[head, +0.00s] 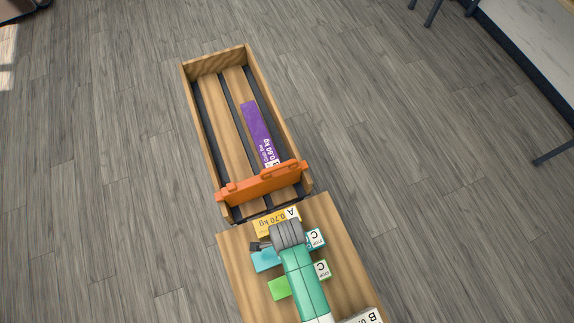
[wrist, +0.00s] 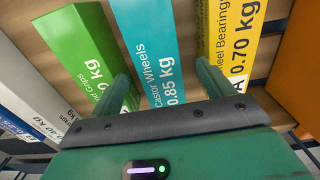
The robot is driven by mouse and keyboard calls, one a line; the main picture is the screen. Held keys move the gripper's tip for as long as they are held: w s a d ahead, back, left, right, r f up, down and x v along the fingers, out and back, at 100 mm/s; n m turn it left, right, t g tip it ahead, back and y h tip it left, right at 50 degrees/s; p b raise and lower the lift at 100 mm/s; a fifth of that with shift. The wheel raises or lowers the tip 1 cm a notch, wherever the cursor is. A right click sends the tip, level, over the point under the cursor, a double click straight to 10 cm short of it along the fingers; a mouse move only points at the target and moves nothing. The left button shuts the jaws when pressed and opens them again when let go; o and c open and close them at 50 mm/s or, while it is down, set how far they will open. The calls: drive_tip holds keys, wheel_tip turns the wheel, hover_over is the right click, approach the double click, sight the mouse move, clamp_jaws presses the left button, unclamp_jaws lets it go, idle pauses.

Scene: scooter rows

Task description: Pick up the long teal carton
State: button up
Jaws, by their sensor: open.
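The long teal carton, marked Castor Wheels 0.85 kg, lies on the wooden table. In the wrist view the teal carton (wrist: 150,48) runs up from between my two green fingers. In the head view the teal carton (head: 265,261) shows to the left of my arm, its middle hidden under it. My gripper (wrist: 165,80) is open, with one finger on each side of the teal carton. I cannot tell whether the fingers touch it. In the head view the fingertips are hidden.
A yellow carton (wrist: 232,42) and a green carton (wrist: 85,48) lie close on either side, leaving narrow gaps. A wooden crate (head: 210,140) with an orange bar (head: 262,184) holds a purple carton (head: 258,130). A white carton (head: 365,316) lies at the table's near edge.

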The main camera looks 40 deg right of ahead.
drive_tip(key=f, duration=0.2)
drive_tip(key=f+b, duration=0.1)
drive_tip(key=f, duration=0.2)
drive_tip(key=shift+s+f, duration=0.3)
drive_tip(key=shift+w+d+f, duration=0.1)
drive_tip(key=shift+f, duration=0.2)
drive_tip(key=shift+r, duration=0.1)
drive_tip(key=c, duration=1.7)
wheel_tip(320, 180, up, 10)
drive_tip(key=shift+p, duration=1.15)
drive_tip(key=shift+w+r, duration=0.1)
drive_tip(key=shift+w, duration=0.05)
